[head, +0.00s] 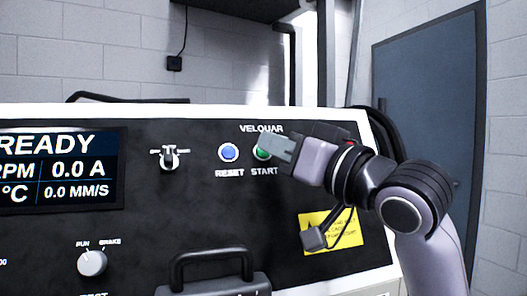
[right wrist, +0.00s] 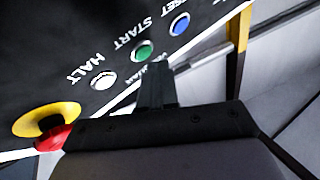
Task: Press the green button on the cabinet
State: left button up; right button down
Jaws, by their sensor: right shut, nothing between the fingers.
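The green button (head: 260,154) sits on the black cabinet panel (head: 215,205), above the word START. My right gripper (head: 270,147) is shut and empty, with its fingertips beside the button and partly covering it in the head view. In the right wrist view the green button (right wrist: 143,50) shows whole, just beyond the tips of the shut fingers (right wrist: 156,72). I cannot tell whether the fingers touch it. My left gripper is out of view.
A blue RESET button (head: 228,152) is left of the green one. A white HALT button (right wrist: 104,80) and a red emergency stop (right wrist: 53,139) on yellow show in the wrist view. A toggle (head: 169,157), a knob (head: 92,262) and a handle (head: 212,258) also stick out.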

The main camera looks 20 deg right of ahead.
jog(key=shift+w, duration=0.1)
dwell(0.5)
jog(key=shift+w+f, duration=0.2)
jog(key=shift+w, duration=0.2)
dwell(0.4)
jog(key=shift+p, duration=0.3)
jog(key=shift+s+r, duration=0.15)
jog(key=shift+s, duration=0.35)
jog(key=shift+r, duration=0.1)
